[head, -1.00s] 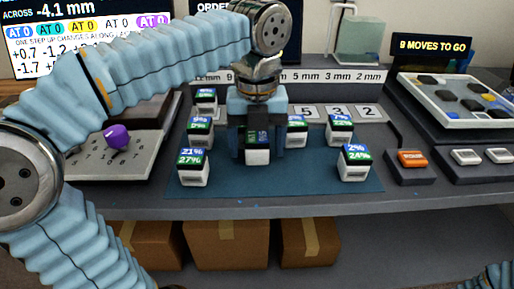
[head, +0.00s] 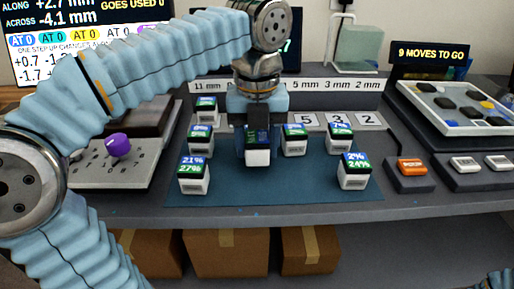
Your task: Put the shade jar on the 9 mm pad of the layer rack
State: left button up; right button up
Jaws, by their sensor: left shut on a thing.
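My left gripper (head: 258,132) points down over the blue mat, shut on a small jar (head: 258,157) with a white base and a dark top with a blue and green label. The jar is upright and seems slightly above the mat; its label is partly hidden by the fingers. The layer rack (head: 320,86) runs behind, with a label strip reading 11 mm at left and 5, 3 and 2 mm at right. The 9 mm label and pad are hidden behind my left arm and gripper.
Several similar jars stand around on the mat (head: 270,188), including one at front left (head: 193,176) and one at front right (head: 354,171). A purple knob (head: 118,145) is at left. An orange button (head: 411,167) and a sample tray (head: 465,104) are at right.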

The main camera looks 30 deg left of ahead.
pick_arm(q)
jog(key=s+d+r+p, duration=0.3)
jog(key=s+d+r, duration=0.1)
jog(key=s+r, duration=0.75)
jog(key=w+a+n, duration=0.6)
jog(key=w+n, duration=0.2)
jog(key=w, duration=0.3)
jog(key=shift+n, duration=0.5)
jog(key=w+a+f, duration=0.2)
jog(key=w, duration=0.1)
jog(key=w+a+f, duration=0.3)
jog(key=w, duration=0.1)
jog(key=w+a+f, duration=0.2)
jog(key=w, duration=0.1)
jog(key=shift+w+a+f+b, duration=0.15)
jog(key=shift+a+b, duration=0.15)
jog(key=shift+a, duration=0.05)
jog(key=f, duration=0.1)
jog(key=w+f, duration=0.1)
jog(key=f, duration=0.1)
jog(key=a+f+b, duration=0.1)
jog(key=shift+w+f, duration=0.2)
jog(key=shift+w, duration=0.05)
jog(key=shift+f, duration=0.4)
